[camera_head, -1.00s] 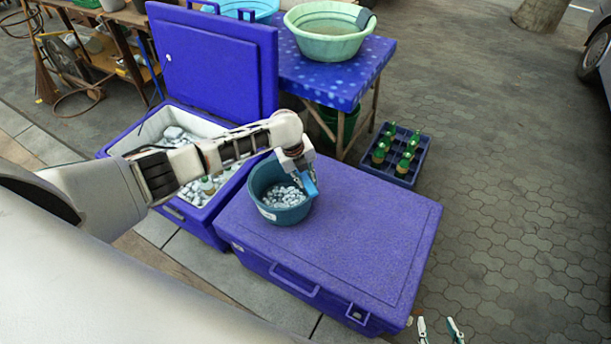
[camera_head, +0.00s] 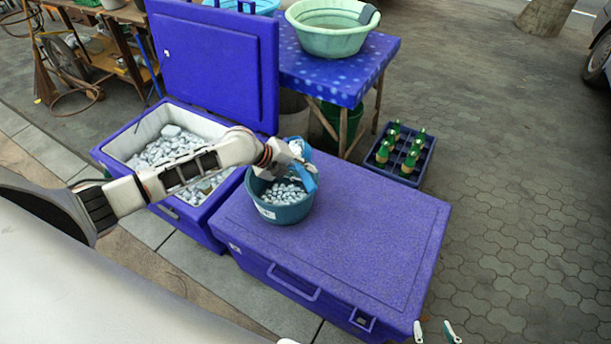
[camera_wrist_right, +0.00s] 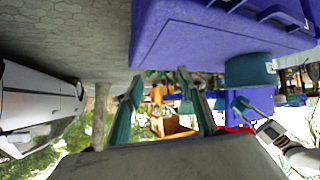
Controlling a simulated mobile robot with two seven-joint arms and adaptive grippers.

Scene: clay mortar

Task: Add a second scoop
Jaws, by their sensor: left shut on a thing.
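A blue-teal bucket (camera_head: 284,213) holding grey-white ice pieces (camera_head: 287,192) stands on the closed purple-blue cooler (camera_head: 340,230). My left gripper (camera_head: 300,166) is over the bucket's back right rim, shut on a light-blue scoop (camera_head: 308,182). The scoop is tilted over the bucket; whether it holds ice is unclear. The open cooler (camera_head: 113,152) at the left is full of ice (camera_head: 165,150). My right gripper (camera_head: 433,328) is open and empty, low beyond the closed cooler's front right corner. In the right wrist view its fingers (camera_wrist_right: 160,78) stand apart.
The open cooler's raised lid (camera_head: 215,65) stands behind it. A spotted blue table (camera_head: 335,82) bears a pale green basin (camera_head: 325,43). A dark crate (camera_head: 403,175) with several green bottles sits on the paving. The closed cooler's right half is clear.

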